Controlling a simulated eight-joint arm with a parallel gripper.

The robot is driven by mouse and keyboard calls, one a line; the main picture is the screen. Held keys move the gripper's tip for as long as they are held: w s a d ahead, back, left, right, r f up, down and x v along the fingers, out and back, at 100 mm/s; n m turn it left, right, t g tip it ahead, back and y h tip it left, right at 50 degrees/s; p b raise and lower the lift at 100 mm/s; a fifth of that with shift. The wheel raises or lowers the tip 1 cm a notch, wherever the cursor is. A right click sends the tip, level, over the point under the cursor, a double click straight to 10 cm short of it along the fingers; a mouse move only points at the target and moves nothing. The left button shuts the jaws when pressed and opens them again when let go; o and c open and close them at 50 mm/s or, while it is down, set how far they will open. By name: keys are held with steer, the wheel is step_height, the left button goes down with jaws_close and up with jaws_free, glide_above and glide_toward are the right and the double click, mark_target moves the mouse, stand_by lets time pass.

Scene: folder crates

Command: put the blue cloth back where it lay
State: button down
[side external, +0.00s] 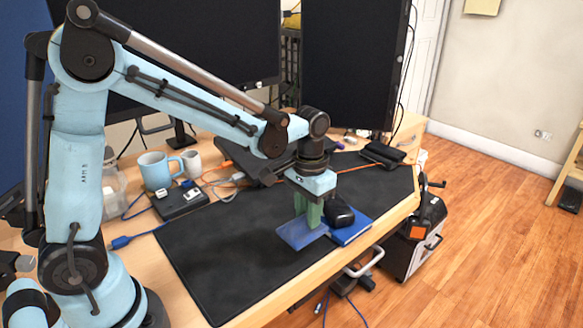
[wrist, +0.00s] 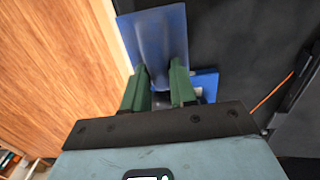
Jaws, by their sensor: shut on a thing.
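My gripper (side external: 308,222) points down over the black mat, with its green fingers shut on the blue cloth (side external: 296,237). The cloth is a thin, roughly square blue sheet, spread out flat and low over the mat near its front edge. I cannot tell whether it touches the mat. In the wrist view the cloth (wrist: 163,30) reaches out past the fingertips (wrist: 159,70), with a crease running from between them. A second flat blue thing (side external: 352,230) lies just to the right, partly under a black rounded object (side external: 339,212). It also shows behind a finger in the wrist view (wrist: 207,84).
The black mat (side external: 225,250) is clear to the left of the cloth. The desk's front edge (side external: 376,231) is close. A blue mug (side external: 155,170), a white mug (side external: 192,164) and a dark box (side external: 180,201) stand at the back left. Monitors rise behind.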

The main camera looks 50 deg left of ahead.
steer(key=shift+w+a+f, duration=0.15)
steer(key=shift+f, duration=2)
steer(key=shift+f, duration=0.1)
steer(key=c, duration=0.9)
jaws_free()
